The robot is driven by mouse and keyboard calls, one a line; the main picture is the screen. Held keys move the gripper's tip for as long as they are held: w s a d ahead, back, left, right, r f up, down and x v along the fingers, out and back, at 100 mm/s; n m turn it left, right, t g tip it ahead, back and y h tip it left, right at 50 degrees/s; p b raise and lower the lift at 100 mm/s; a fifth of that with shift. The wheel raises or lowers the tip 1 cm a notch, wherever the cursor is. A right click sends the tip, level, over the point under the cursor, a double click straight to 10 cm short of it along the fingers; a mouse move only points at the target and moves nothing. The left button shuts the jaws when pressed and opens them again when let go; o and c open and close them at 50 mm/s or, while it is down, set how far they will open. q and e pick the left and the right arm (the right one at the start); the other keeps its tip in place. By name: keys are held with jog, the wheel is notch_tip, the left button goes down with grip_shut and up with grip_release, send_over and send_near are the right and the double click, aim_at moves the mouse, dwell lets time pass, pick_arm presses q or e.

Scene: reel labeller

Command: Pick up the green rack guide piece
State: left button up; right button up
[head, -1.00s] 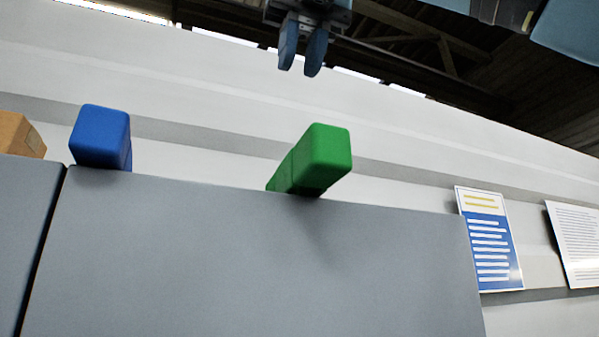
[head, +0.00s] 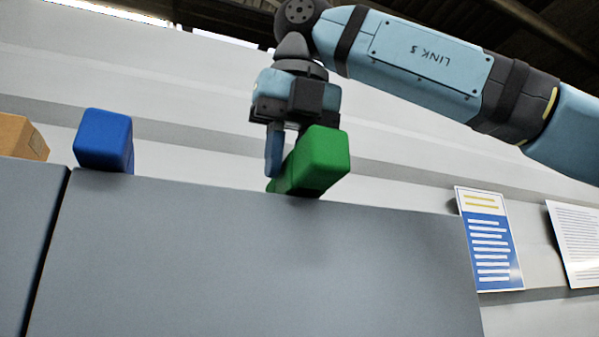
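The green rack guide piece (head: 322,160) is a rounded block at the top edge of the grey panel in front of me, right of the blue block. My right gripper (head: 286,150) is down at it, pointing downward, in the head view. One bluish finger shows along the left side of the green piece. The other finger is hidden behind the piece, so I cannot tell whether the fingers press on it. The green piece still rests at the panel's edge. My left gripper is not in view.
A blue block (head: 104,140) stands on the same grey panel (head: 250,260) further left. A brown box (head: 20,137) is at the far left. Two printed sheets, one blue and white (head: 489,240) and one white (head: 576,244), hang on the wall at the right.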

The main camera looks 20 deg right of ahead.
jog(key=shift+w+d+f, duration=0.1)
jog(key=shift+w+f, duration=0.15)
jog(key=shift+f, duration=0.05)
jog(key=shift+s, duration=0.15)
grip_shut()
jog(key=shift+r, duration=0.1)
